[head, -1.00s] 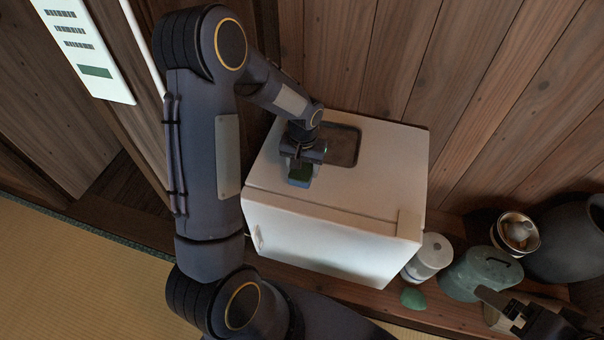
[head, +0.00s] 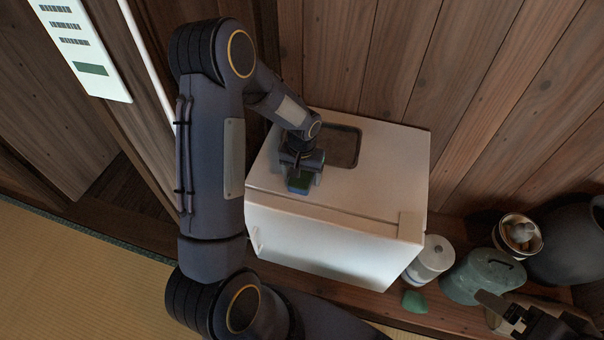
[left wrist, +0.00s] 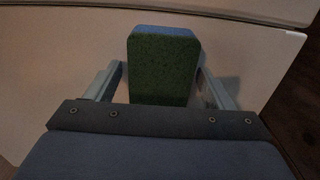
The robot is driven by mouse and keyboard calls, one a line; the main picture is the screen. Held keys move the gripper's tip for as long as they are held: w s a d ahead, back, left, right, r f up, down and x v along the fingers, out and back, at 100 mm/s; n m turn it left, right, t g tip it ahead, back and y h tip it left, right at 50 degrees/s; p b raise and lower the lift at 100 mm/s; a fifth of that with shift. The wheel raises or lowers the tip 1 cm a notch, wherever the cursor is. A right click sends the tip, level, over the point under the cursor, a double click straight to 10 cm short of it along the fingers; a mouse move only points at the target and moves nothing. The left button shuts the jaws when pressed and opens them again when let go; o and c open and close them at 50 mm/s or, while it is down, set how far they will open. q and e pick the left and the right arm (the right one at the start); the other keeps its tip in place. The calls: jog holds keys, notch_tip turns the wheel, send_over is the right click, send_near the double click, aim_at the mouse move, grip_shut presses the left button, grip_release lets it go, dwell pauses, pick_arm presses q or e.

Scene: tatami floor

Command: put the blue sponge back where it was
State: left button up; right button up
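The blue sponge (head: 299,182) has a dark green face and a blue edge. In the left wrist view the sponge (left wrist: 162,70) sits between the two fingers, its green face toward the camera. My left gripper (head: 302,174) appears shut on it, over the front left part of the white fridge's top (head: 375,185). I cannot tell whether the sponge touches the fridge top. A dark shallow tray (head: 346,147) lies on the fridge top just behind my gripper, partly hidden by it. My right gripper (head: 515,318) shows partly at the lower right; its opening is unclear.
A small green object (head: 414,301) lies in front. A wooden wall (head: 480,90) rises behind the fridge.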

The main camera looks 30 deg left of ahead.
aim_at(302, 174)
pick_arm(q)
jog(key=shift+r, duration=0.1)
jog(key=shift+r+p, duration=0.3)
notch_tip(302, 174, up, 11)
jog(key=p, duration=0.3)
jog(key=s+d+r+t+h, duration=0.2)
jog(key=s+r+t, duration=0.1)
jog(key=s+r, duration=0.8)
jog(key=s+d+r+m+t+h, duration=0.1)
jog(key=s+d, duration=0.4)
jog(key=s, duration=0.6)
notch_tip(302, 174, up, 3)
jog(key=shift+d+f+t+h, duration=0.15)
jog(key=shift+t+h, duration=0.25)
jog(key=shift+t, duration=0.4)
notch_tip(302, 174, up, 18)
jog(key=p, duration=1.7)
